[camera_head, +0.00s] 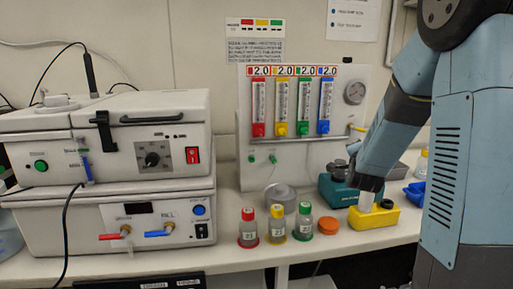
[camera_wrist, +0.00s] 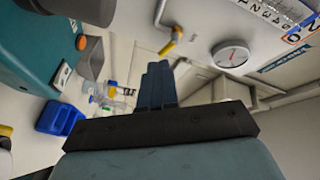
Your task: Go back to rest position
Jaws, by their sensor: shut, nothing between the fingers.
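My gripper (camera_wrist: 158,85) shows in the wrist view as two blue fingers close together on a dark bar, shut with nothing between them. It points toward the wall panel, with free air around the fingertips. In the head view my arm comes in from the right, over the bench's right end; I cannot clearly make out the fingers there.
Near my arm stand a yellow block (camera_head: 374,219), a teal device (camera_head: 338,192) and a blue tray (camera_wrist: 60,115). A round gauge (camera_head: 354,92) sits on the flowmeter panel (camera_head: 312,159). Capped bottles (camera_head: 248,232) and a stacked bioreactor unit (camera_head: 108,150) stand further left.

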